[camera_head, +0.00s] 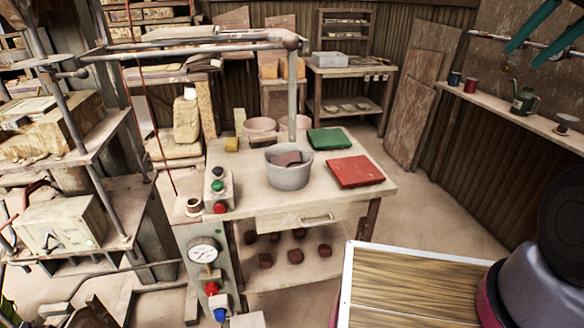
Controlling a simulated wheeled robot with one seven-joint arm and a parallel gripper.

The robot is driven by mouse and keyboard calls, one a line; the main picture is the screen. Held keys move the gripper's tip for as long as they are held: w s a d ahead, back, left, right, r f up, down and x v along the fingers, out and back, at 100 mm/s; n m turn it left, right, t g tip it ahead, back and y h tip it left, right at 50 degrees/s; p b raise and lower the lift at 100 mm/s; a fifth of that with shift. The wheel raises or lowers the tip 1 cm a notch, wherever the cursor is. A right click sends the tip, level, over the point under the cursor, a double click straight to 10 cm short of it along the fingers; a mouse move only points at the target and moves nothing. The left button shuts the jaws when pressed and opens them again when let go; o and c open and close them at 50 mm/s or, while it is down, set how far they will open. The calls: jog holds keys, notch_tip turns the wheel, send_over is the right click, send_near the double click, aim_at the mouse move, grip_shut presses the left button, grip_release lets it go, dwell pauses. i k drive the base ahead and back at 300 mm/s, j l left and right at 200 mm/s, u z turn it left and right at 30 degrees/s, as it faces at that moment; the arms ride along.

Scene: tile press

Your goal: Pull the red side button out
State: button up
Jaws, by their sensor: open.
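A red button (211,288) sticks out from the side of the grey control panel (196,272), below a round gauge (203,251). A blue button (220,314) is just under it. Another red button (220,207) is on the small control box (228,190) above, at the table's left corner, below a green button (217,186). I cannot tell from this view how far either red button stands out. My gripper is not in view; only part of my arm shows at the lower right, well away from the buttons.
The worktable (225,150) holds a grey bucket (289,172), a green tile (330,139) and a red tile (354,171). Metal pipes (200,46) cross above its left part. A white-edged wooden surface (346,290) is in front at right. Shelving crowds the left.

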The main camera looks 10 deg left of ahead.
aim_at(220, 208)
jog(key=u, duration=1.55)
